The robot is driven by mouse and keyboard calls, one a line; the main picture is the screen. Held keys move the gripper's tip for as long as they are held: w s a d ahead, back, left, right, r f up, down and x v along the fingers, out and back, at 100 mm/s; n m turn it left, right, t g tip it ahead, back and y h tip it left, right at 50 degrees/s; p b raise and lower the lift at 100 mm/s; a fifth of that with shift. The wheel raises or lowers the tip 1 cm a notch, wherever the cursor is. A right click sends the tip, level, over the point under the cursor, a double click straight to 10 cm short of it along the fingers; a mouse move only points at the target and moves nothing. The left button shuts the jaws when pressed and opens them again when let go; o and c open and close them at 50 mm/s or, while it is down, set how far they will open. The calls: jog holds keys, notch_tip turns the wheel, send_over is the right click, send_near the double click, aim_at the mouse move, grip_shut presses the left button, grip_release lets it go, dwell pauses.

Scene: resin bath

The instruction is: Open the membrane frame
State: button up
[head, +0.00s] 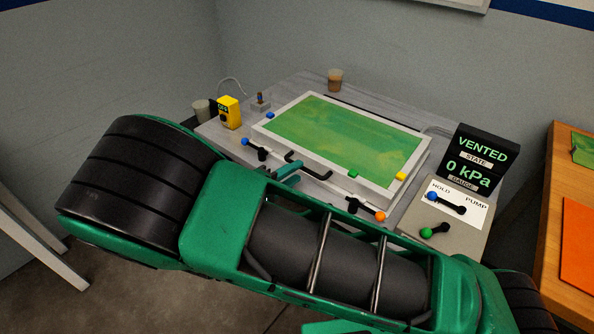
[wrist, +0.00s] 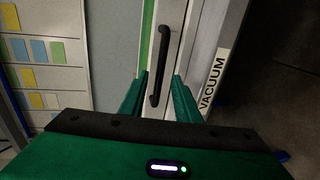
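The membrane frame (head: 275,137) is a white rectangular frame around a green, yellow-mottled sheet (head: 345,140). It lies flat on the grey bench. A black bar handle (head: 309,166) is on its front edge; the handle also shows upright in the wrist view (wrist: 161,55). My gripper (wrist: 160,85) is at the handle, with one green finger on each side of its lower part. The fingers stand apart, with a visible gap to the handle on the right. In the head view my arm covers part of the gripper (head: 290,170).
A blue-knobbed lever (head: 262,151) and an orange-knobbed lever (head: 365,211) flank the handle. A black display (head: 476,160) reads VENTED and 0 kPa, above a HOLD/PUMP panel (head: 462,199). A yellow device (head: 229,112) and cups stand at the back. A wooden table (head: 540,215) is at right.

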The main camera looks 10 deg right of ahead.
jog(key=shift+x, duration=1.35)
jog(key=shift+c, duration=0.3)
grip_shut()
jog(key=shift+r, duration=0.1)
